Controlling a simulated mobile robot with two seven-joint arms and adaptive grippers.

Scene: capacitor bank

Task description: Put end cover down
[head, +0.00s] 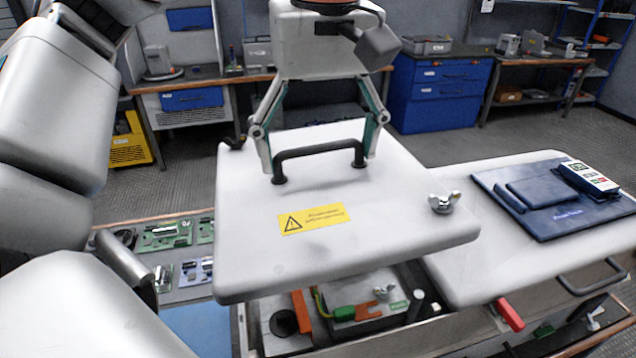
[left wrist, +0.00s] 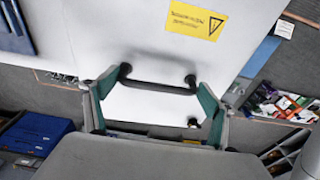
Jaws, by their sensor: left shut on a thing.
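The end cover (head: 350,240) is a light grey panel with a black bar handle (head: 318,149), a yellow warning label (head: 312,218) and a wing nut (head: 443,203) at its right side. My left gripper (head: 320,160) is above the cover, its two fingers at the ends of the handle, shut on it. The cover is held over the open bay (head: 375,308), hiding part of it. In the left wrist view, the cover (left wrist: 120,25) fills the upper middle, with the handle (left wrist: 157,86) between my fingers (left wrist: 155,92). My right gripper is not in view.
To the right, a second light grey cover (head: 470,265) carries a dark blue mat (head: 545,218) and a meter (head: 588,177). A tray of circuit boards (head: 180,235) lies left. Workbenches and blue drawers (head: 440,95) stand behind, across open floor.

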